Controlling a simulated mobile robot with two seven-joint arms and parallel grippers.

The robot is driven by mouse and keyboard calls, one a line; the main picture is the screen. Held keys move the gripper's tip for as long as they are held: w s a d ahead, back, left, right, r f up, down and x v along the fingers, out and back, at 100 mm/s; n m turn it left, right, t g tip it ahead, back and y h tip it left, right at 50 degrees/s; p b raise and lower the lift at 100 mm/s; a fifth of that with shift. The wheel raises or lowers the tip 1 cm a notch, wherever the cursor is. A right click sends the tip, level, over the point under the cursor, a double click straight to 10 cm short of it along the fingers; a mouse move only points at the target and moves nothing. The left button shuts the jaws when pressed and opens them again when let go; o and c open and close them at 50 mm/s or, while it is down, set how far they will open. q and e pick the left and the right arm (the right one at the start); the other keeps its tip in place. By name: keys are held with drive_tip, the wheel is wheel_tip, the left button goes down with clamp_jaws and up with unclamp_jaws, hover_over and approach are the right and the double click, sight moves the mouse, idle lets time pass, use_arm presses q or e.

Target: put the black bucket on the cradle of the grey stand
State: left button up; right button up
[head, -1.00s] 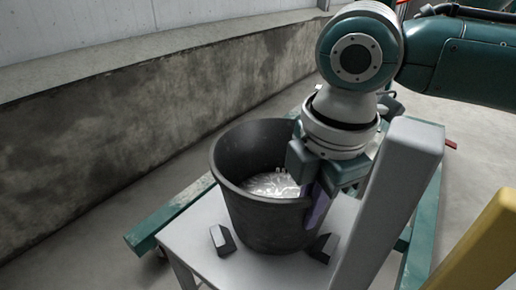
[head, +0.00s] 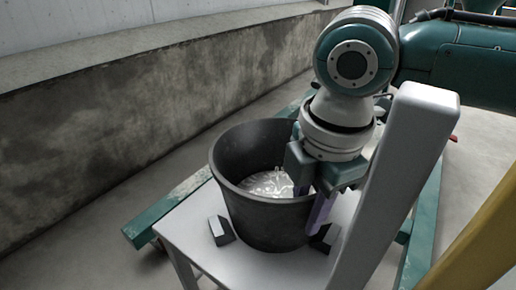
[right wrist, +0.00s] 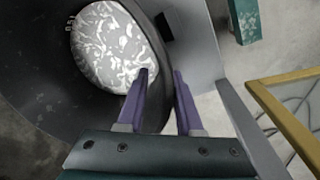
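The black bucket (head: 268,217), with pale shiny stuff inside, stands upright on the grey stand's top (head: 190,232). Two dark cradle blocks show against its lower side, a left block (head: 221,230) and a right block (head: 325,238); its far side is hidden. My right gripper (head: 311,205) is at the bucket's right rim, its purple fingers straddling the wall. In the right wrist view the gripper (right wrist: 162,73) has one finger inside the bucket (right wrist: 45,110) and one outside, with a gap between them. My left gripper is not in view.
A thick pale grey post (head: 405,180) rises close to the right of my gripper. A green frame (head: 165,213) lies around the stand. A yellow bar (head: 487,240) is at the right edge. A concrete wall (head: 130,140) runs along the left.

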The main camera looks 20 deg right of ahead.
wheel_tip(320, 180, up, 12)
drive_tip(key=s+p, duration=0.1)
drive_tip(key=p, duration=0.6)
drive_tip(key=shift+s+p, duration=0.25)
drive_tip(key=shift+p, duration=0.15)
drive_tip(key=shift+r, duration=0.1)
